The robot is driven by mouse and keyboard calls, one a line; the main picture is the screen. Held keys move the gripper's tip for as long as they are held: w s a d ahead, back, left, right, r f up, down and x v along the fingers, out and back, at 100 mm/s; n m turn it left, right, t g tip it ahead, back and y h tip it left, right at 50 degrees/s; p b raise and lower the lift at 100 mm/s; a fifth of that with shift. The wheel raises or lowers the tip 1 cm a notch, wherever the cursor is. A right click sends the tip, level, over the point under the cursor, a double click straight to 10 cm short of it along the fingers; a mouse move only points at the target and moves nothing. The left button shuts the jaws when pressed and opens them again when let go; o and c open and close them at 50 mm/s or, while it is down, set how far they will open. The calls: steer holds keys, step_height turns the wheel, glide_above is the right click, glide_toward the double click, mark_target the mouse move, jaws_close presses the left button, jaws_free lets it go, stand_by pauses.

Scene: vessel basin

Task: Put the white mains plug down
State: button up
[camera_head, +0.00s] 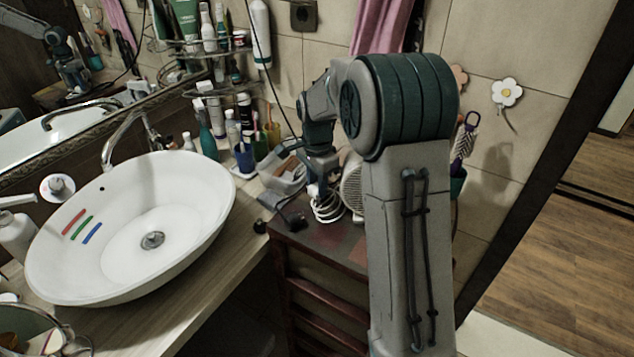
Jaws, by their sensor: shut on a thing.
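My gripper (316,184) points down above the dark wooden cabinet, to the right of the basin. It is shut on the white mains plug (313,190), a small pale shape at the fingertips. The plug is mostly hidden and too small to make out its pins. A coiled white cable (328,209) lies just below the gripper on the cabinet top (330,240). I cannot tell whether the plug touches the cabinet top. My arm blocks the right part of the cabinet.
A white basin (150,215) stands on the counter at left, under a chrome tap (118,140). Bottles and a toothbrush cup (244,157) crowd the wall. A grey tray (284,176) and a round ribbed white device (352,186) flank the gripper. The cabinet's front top is fairly clear.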

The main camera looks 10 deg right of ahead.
steer(key=shift+f, duration=0.2)
steer(key=shift+f+b, duration=0.45)
steer(key=shift+f, duration=0.15)
steer(key=o, duration=1.1)
steer(key=shift+c, duration=0.2)
